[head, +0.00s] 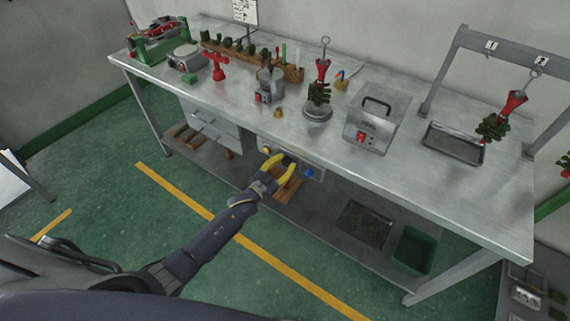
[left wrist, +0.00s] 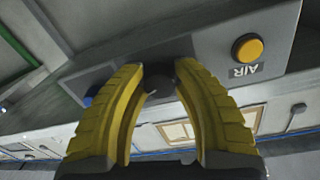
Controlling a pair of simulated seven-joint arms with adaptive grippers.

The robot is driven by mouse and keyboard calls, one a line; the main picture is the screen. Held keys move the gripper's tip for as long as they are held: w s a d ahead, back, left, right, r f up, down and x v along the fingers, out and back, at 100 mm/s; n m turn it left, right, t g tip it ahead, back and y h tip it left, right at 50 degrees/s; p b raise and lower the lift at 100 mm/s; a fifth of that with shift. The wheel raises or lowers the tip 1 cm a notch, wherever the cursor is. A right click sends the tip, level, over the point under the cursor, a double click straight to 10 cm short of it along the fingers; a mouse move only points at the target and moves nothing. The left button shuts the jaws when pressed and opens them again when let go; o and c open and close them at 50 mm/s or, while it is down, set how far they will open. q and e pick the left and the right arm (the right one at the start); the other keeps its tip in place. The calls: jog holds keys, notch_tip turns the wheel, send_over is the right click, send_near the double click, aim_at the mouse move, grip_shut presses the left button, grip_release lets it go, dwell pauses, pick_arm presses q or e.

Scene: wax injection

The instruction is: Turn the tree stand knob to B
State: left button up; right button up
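A grey control panel (head: 318,176) is mounted under the bench's front edge. It carries a yellow button (left wrist: 247,47) beside an AIR label, a blue button (head: 309,173), and a dark round knob (left wrist: 187,71) between them. No letter B is legible. My right gripper is out of view.
On the metal bench (head: 225,105) a red-and-green wax tree (head: 320,90) stands on a round base. A grey box machine (head: 376,120) and a metal tray (head: 455,143) are to its right. A lower shelf holds a green bin (head: 413,250). The floor before the bench is clear.

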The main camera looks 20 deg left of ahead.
pick_arm(q)
grip_shut()
jog(key=m, duration=0.4)
jog(key=shift+a, duration=0.1)
jog(key=o, duration=0.6)
grip_release()
jog(key=shift+o, duration=0.2)
jog(key=v, duration=1.2)
jog(key=shift+r, duration=0.2)
